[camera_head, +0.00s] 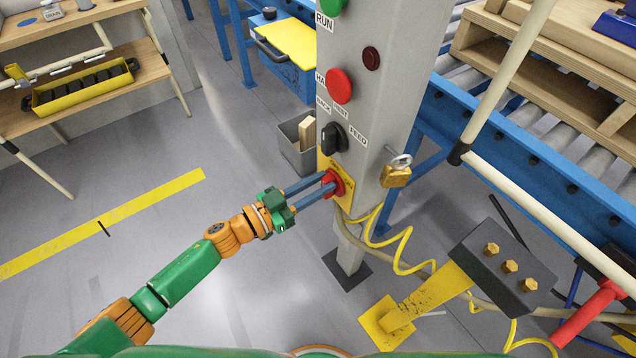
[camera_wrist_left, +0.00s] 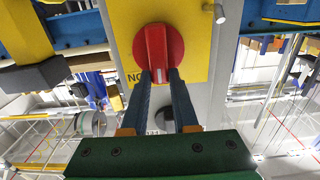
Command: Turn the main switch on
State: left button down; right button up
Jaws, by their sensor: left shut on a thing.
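The main switch is a red rotary knob (camera_head: 337,183) on a yellow plate (camera_head: 345,203), low on the grey control post (camera_head: 372,100). My left gripper (camera_head: 326,186) reaches in from the left and is shut on the red knob. In the left wrist view the red handle (camera_wrist_left: 157,48) stands in line with the two blue fingers (camera_wrist_left: 160,80), whose tips are at its near end. The handle looks upright in that view. Lettering on the plate is partly hidden by a finger. My right gripper does not show.
Above the switch are a black selector (camera_head: 333,137), a red button (camera_head: 339,86) and a green button (camera_head: 331,5). A padlock (camera_head: 396,174) hangs on the post's right side. A yellow coiled cable (camera_head: 403,250) hangs below. A grey bin (camera_head: 291,146) stands behind the post.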

aim_at(340, 190)
pick_arm(q)
jog(key=m, duration=0.4)
jog(key=s+m, duration=0.1)
jog(key=m, duration=0.1)
jog(key=shift+s+d+f+m, duration=0.1)
jog(key=shift+d+f+m, duration=0.25)
jog(key=shift+d+m, duration=0.05)
jog(key=m, duration=0.1)
jog(key=m+b, duration=0.1)
jog(key=m, duration=0.1)
jog(key=shift+s+d+f, duration=0.2)
jog(key=shift+s+f, duration=0.05)
jog(key=shift+f, duration=0.05)
jog(key=shift+s+d+f+m+b, duration=0.15)
jog(key=shift+m+b, duration=0.2)
jog(key=shift+m, duration=0.6)
jog(key=shift+a+f+m+b, duration=0.15)
jog(key=shift+m+b, duration=0.2)
jog(key=shift+m, duration=0.6)
jog(key=shift+d, duration=0.1)
jog(key=c, duration=0.7)
grip_release()
